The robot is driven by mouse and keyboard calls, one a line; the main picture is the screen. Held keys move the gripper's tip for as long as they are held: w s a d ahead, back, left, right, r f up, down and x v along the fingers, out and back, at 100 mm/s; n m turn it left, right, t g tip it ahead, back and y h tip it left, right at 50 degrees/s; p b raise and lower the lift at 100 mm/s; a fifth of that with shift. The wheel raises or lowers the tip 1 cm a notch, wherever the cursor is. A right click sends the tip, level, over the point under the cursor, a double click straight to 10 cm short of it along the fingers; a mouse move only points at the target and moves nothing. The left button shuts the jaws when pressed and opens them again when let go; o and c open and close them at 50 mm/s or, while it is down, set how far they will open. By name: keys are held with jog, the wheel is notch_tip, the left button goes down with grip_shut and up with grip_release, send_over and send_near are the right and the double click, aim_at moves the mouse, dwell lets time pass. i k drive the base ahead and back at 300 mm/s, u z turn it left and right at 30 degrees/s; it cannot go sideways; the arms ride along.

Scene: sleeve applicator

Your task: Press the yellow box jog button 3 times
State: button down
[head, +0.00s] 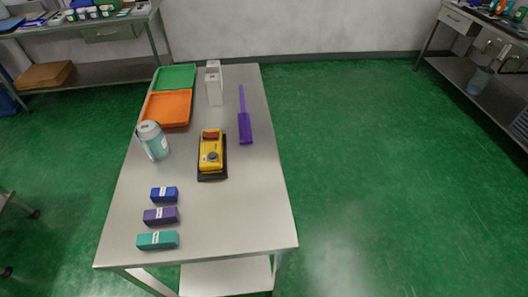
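The yellow box (206,150) sits on a black base near the middle of the metal table. A dark round button (212,157) shows on its upper face, and a dark red part (210,134) is at its far end. Which of these is the jog button is too small to read. My gripper is not in the head view.
On the table (225,220), a pale canister (153,141) stands left of the box. Purple tool (244,126) lies right. Green (175,77) and orange (167,108) trays and white boxes (214,88) are behind. Blue (164,194), purple (160,215) and teal (157,240) blocks lie in front. Table's front right is clear.

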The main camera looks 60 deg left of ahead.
aim_at(212, 155)
jog(key=z, duration=0.05)
jog(key=k, duration=1.5)
jog(key=u, duration=2.2)
jog(key=i, duration=1)
